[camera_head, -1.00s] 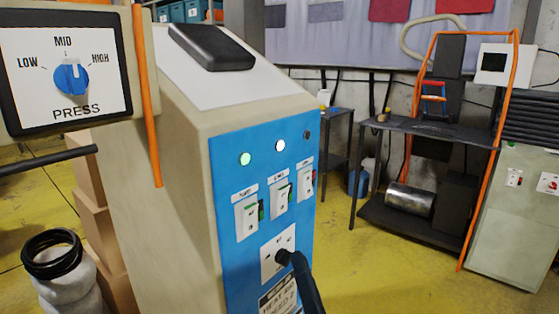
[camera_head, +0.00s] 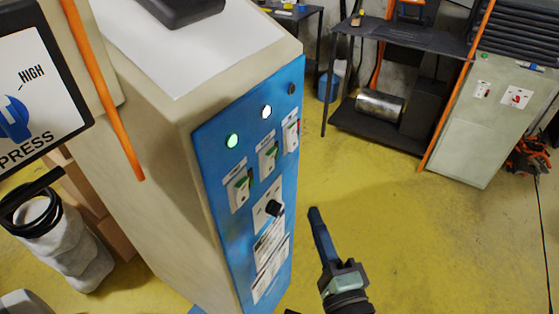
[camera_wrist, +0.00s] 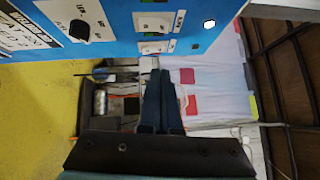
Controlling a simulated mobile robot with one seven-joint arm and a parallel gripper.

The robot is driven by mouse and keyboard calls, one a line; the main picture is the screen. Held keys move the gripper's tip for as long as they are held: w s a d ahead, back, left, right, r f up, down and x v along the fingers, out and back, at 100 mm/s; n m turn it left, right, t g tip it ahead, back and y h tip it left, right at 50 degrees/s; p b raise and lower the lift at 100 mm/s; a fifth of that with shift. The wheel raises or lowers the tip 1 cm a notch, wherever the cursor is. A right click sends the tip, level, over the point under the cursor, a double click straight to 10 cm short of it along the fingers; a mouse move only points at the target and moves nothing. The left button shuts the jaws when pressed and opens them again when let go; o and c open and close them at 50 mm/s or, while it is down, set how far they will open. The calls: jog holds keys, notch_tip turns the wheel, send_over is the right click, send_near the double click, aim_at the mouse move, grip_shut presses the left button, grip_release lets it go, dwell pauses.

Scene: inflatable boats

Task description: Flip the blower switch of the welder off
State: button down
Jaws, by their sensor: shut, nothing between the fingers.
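The welder is a beige cabinet (camera_head: 150,150) with a blue control panel (camera_head: 215,180). The panel carries a left switch (camera_head: 240,189), a middle switch (camera_head: 269,157) and a right switch (camera_head: 291,135). Above them are a lit green lamp (camera_head: 232,141), a lit white lamp (camera_head: 266,112) and a dark lamp (camera_head: 292,89). The labels are too small to read, so I cannot tell which is the blower switch. My gripper (camera_head: 314,211) is shut and empty, right of the panel in the head view. In the wrist view its fingers (camera_wrist: 158,75) point past two switches (camera_wrist: 152,22) (camera_wrist: 155,47).
A black knob (camera_head: 274,208) sticks out below the switches. A dark shelf table (camera_head: 410,35) and a grey-green cabinet (camera_head: 470,125) stand behind. Yellow floor right of the welder is open.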

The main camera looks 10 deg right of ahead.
jog(key=shift+w, duration=0.1)
jog(key=p, duration=0.2)
send_near(275, 154)
jog(key=w+d, duration=0.3)
jog(key=shift+w+a+r+p, duration=0.1)
jog(key=shift+w+a+p, duration=0.25)
jog(key=shift+w+a, duration=0.4)
jog(key=shift+w+a+p, duration=0.35)
jog(key=shift+w+a, duration=0.2)
jog(key=shift+w, duration=0.35)
jog(key=shift+w+a+r, duration=0.2)
